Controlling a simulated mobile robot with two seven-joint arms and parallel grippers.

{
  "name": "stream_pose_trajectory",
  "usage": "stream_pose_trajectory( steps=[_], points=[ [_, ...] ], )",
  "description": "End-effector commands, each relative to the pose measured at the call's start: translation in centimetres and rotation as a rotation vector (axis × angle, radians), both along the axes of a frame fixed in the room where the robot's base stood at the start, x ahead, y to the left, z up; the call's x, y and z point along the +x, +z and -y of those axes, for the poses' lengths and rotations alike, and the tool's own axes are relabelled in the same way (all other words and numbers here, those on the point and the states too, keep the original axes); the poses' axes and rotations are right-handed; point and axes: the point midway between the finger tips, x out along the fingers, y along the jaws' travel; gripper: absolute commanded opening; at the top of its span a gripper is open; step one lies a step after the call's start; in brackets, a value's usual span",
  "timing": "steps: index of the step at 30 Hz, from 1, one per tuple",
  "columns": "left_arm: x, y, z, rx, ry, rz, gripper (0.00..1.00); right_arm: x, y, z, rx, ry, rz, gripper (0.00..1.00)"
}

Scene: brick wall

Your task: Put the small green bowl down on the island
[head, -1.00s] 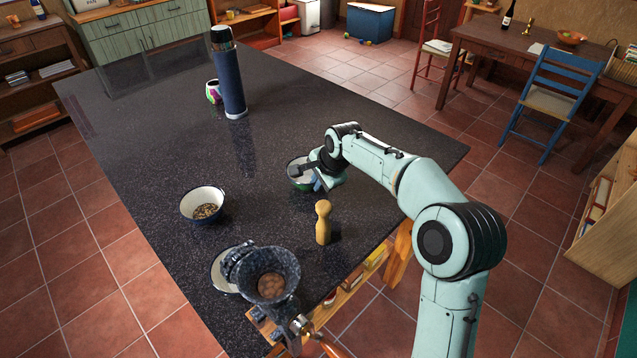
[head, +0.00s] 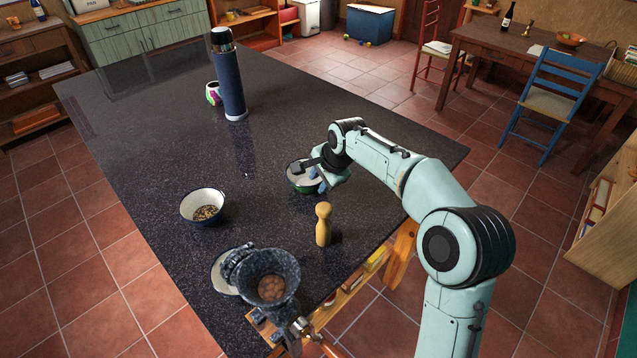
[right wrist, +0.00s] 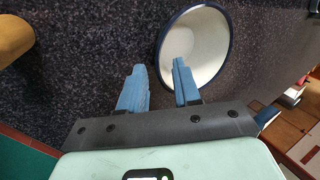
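The small green bowl (head: 296,184) stands on the dark speckled island (head: 150,125), near its right edge in the head view. It has a white inside and a dark rim, and looks empty in the right wrist view (right wrist: 205,50). My right gripper (head: 318,181) is at the bowl's near right side. In the right wrist view its blue fingers (right wrist: 158,84) are apart, with a clear gap between them. One finger overlaps the bowl's edge and the other is outside it; I cannot tell whether either touches. My left gripper is not in view.
A yellow wooden figure-like mill (head: 323,225) stands close in front of the bowl. A second bowl with grainy contents (head: 203,204) and a dark grinder (head: 270,281) are to the left and front. A blue flask (head: 230,85) stands farther back. The middle of the island is clear.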

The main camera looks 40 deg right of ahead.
Motion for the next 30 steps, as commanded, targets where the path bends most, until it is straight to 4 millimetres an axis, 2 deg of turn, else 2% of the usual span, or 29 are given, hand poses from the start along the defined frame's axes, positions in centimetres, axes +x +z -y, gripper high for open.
stream_pose_trajectory(
  steps=[1, 6, 12, 18, 30],
  points=[
    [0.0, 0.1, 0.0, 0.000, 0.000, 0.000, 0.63, -0.5, 1.2, 0.0, -0.002, -0.001, 0.005, 0.32],
    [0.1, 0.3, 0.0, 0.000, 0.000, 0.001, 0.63, -2.1, 4.7, -0.2, -0.001, 0.000, 0.005, 0.32],
    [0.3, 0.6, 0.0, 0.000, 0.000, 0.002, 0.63, -3.5, 7.7, -0.3, 0.000, 0.000, 0.003, 0.32],
    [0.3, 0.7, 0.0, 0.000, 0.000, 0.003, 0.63, -4.1, 8.8, -0.3, 0.001, 0.000, 0.000, 0.32],
    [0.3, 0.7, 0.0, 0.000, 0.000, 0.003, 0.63, -4.2, 8.8, -0.3, 0.001, 0.000, 0.000, 0.32]
  ],
)
